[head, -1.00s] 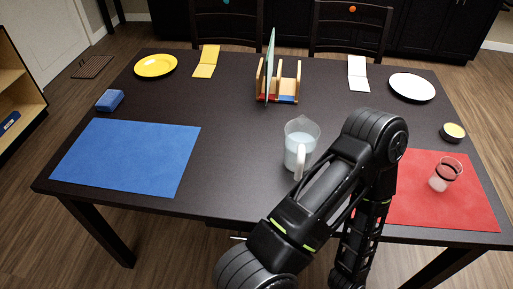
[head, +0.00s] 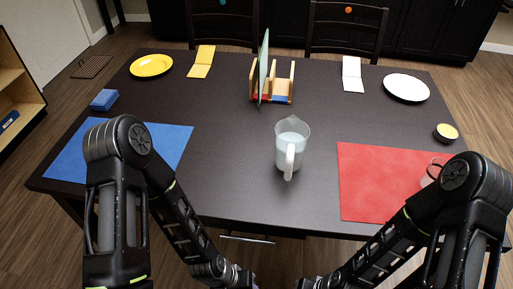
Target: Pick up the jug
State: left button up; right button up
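The jug (head: 291,146) is clear with a white handle facing me and pale contents. It stands upright on the dark table, between the blue mat and the red mat. Both my arms are in the head view, bent with their forearms angled inward and down below the table's front edge. Neither gripper touches the jug. The gripper fingers are at or past the bottom edge of the picture and cannot be made out.
A blue mat (head: 67,156) lies left and a red mat (head: 375,180) right, with a glass (head: 431,171) partly hidden by my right arm. A wooden rack (head: 284,88) stands behind the jug. A yellow plate (head: 151,65) and white plate (head: 406,87) lie at the back.

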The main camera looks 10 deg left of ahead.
aim_at(292, 134)
jog(key=z, duration=1.2)
jog(key=u, duration=1.2)
jog(key=k+l+u, duration=0.15)
jog(key=l+u, duration=0.2)
jog(key=k+l+u, duration=0.25)
jog(key=u, duration=0.15)
jog(key=k+l+u, duration=0.2)
jog(key=u, duration=0.15)
